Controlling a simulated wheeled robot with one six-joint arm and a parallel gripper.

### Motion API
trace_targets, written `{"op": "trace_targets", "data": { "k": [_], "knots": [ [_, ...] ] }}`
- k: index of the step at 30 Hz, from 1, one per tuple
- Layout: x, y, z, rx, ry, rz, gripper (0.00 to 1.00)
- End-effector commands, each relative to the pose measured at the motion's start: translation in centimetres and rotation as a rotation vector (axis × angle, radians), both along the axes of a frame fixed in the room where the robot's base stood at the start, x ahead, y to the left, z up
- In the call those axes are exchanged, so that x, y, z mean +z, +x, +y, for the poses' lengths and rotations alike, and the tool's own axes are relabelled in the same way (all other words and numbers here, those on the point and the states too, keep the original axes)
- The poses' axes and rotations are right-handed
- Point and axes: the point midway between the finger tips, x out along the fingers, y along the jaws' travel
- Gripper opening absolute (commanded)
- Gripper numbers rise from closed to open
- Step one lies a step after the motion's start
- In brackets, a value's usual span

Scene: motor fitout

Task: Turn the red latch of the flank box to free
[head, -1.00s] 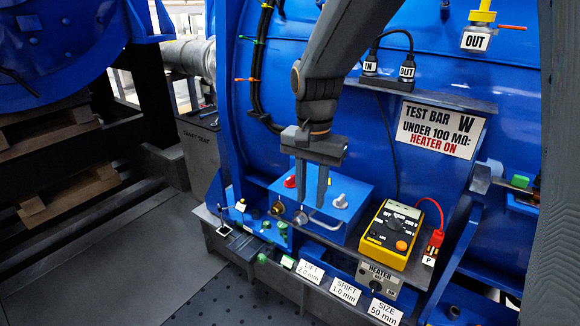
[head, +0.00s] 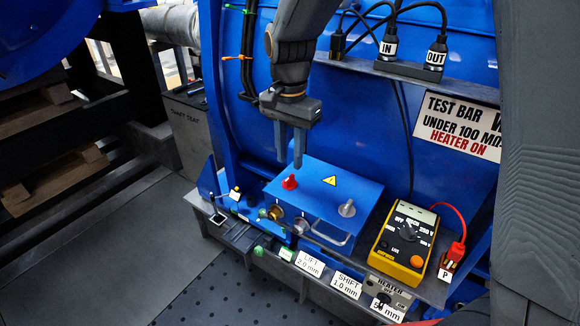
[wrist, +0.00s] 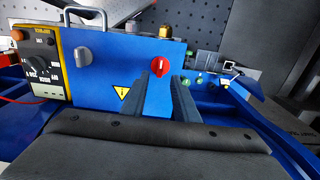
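The blue flank box (head: 330,190) sits on the ledge against the big blue housing. Its red latch (head: 289,182) stands on the left of the top face, and a grey latch (head: 347,208) on the right, with a yellow warning triangle between. My gripper (head: 289,160) points down, just above and behind the red latch. Its two fingers are apart with nothing between them. In the wrist view the red latch (wrist: 159,67) shows just beyond the fingertips (wrist: 168,78), near the left finger. I cannot see any contact.
A yellow meter (head: 405,240) with a red lead stands right of the box. Brass and grey fittings (head: 277,212) and a handle are on the box's front. Labels line the ledge front.

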Motion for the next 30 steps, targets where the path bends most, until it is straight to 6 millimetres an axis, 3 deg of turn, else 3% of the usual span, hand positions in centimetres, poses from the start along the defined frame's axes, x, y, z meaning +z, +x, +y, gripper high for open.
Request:
{"op": "trace_targets", "data": {
  "k": [9, 21, 27, 30],
  "knots": [
    [-4.6, -0.1, 0.0, 0.002, -0.001, 0.003, 0.27],
    [-5.6, 0.0, -0.2, -0.002, -0.001, 0.001, 0.27],
    [-5.5, 0.0, -0.1, -0.002, 0.000, 0.001, 0.00],
    [-5.5, 0.0, -0.1, -0.002, 0.000, 0.001, 0.00]
  ]
}}
